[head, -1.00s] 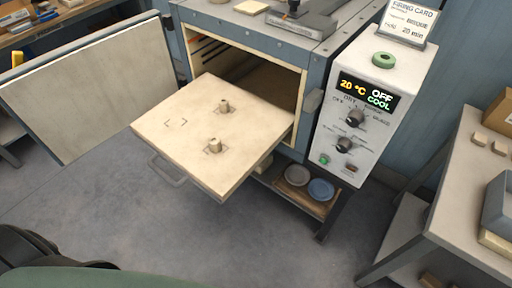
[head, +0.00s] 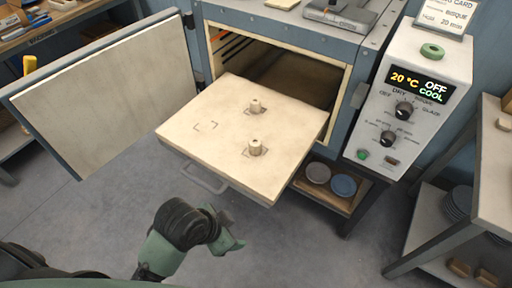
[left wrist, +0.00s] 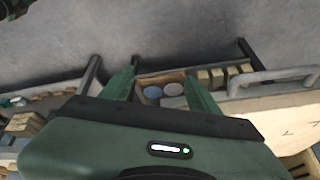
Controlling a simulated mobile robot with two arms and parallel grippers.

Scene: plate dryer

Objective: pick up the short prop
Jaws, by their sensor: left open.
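Two small pale cylindrical props stand upright on the pulled-out cream shelf (head: 200,150), a rear one (head: 255,105) and a front one (head: 255,147). They look close in height, and I cannot tell which is the short one. A third marked square on the shelf, at left, is empty. My left gripper (head: 228,229) is in front of the shelf and below it in the picture, apart from both props. In the left wrist view its two fingers (left wrist: 160,72) are spread with nothing held between them. The props do not show clearly there. My right gripper is out of view.
The shelf's grey handle (head: 204,180) sticks out at its front edge. The open dryer door (head: 110,100) stands at left. The control panel (head: 405,105) is at right. A grey dish (head: 318,172) and a blue dish (head: 344,185) sit on a lower rack. A worktable (head: 497,180) stands far right.

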